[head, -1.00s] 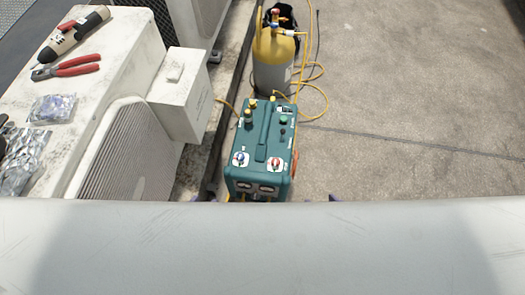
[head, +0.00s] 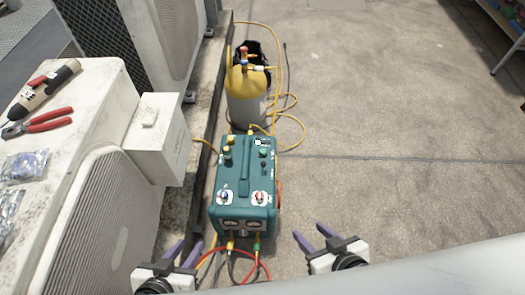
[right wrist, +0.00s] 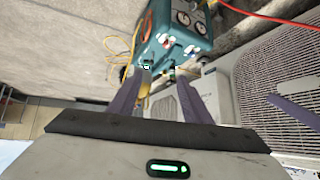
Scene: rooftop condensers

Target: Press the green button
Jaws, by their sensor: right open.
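The teal machine (head: 244,180) stands upright on the ground in the middle of the head view, with gauges on its front and knobs on top. A small green button (head: 264,153) shows on its top panel at the back right, above a dark switch. My left gripper (head: 184,247) is open and empty, low and left of the machine's front. My right gripper (head: 314,236) is open and empty, right of the machine's front and apart from it. The right wrist view shows the machine (right wrist: 178,28) beyond the open fingers (right wrist: 158,78).
A yellow-topped cylinder (head: 247,95) stands behind the machine with yellow hoses. White condenser units (head: 110,205) line the left, with red pliers (head: 38,122) on top. Red and yellow hoses hang at the machine's front. The concrete on the right (head: 390,150) is clear.

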